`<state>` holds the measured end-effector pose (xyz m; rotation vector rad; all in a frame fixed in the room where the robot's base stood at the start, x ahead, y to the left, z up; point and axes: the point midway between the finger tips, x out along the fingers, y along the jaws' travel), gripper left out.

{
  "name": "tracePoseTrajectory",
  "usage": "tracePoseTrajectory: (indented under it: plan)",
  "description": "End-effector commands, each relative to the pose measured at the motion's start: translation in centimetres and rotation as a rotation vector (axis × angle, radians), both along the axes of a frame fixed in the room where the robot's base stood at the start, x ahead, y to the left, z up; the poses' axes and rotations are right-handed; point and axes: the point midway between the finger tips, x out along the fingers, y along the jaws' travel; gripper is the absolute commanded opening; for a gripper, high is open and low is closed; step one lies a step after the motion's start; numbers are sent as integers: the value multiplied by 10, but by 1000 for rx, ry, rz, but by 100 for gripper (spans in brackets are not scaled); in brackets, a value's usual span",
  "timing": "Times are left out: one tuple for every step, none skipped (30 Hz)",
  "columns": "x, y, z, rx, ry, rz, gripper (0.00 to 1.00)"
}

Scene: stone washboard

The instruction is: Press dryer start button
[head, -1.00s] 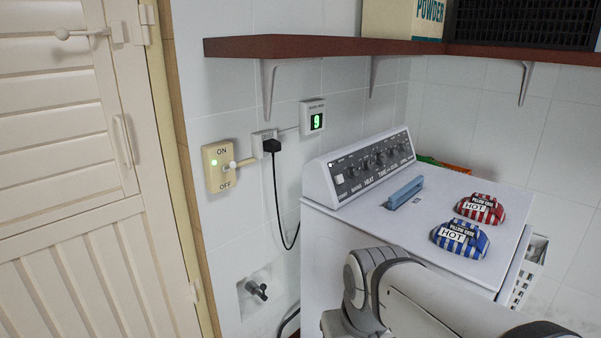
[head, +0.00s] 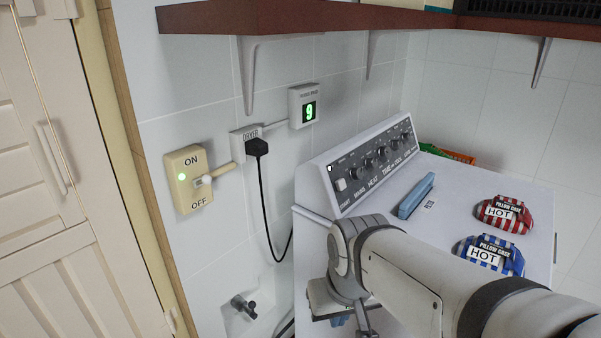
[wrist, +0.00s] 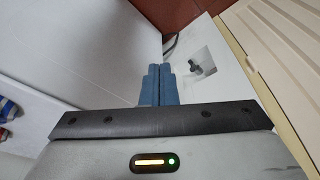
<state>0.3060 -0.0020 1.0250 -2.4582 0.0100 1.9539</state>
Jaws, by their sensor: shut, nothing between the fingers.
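The dryer (head: 312,262) is a white machine with a sloping black control panel (head: 376,160) at its back edge. The start button (head: 340,184) is a small pale square at the panel's left end, above the word START. My gripper (wrist: 157,85) shows in the wrist view with its two blue fingers together and empty. The fingers are apart from the button, and the button is out of the wrist view.
The wall switch (head: 189,179) has a green light and its lever sticks out. A blue handle (head: 416,195) and two pillow-case packs (head: 514,213) lie on the dryer top.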

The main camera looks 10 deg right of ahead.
Motion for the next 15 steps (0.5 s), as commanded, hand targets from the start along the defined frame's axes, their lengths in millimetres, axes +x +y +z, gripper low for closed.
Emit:
tracePoseTrajectory:
  plan:
    - [6,-3,1,-2,-12,-20,0]
    - [11,-5,2,-2,-26,-39,0]
    - [21,-8,3,-5,-52,-87,0]
    - [31,-12,4,-5,-77,-123,0]
    - [43,-18,5,-5,-109,-164,0]
    - [60,-26,7,-1,-160,-223,0]
    - [75,-34,9,3,-203,-274,0]
    - [91,-42,11,10,-250,-325,0]
    - [112,-54,14,26,-316,-395,0]
    - [128,-62,16,43,-369,-446,0]
    - [143,-72,19,63,-421,-495,0]
    - [163,-83,22,97,-489,-557,0]
    - [177,-92,24,127,-538,-599,0]
    - [190,-100,26,162,-588,-638,0]
    - [207,-110,29,216,-648,-683,0]
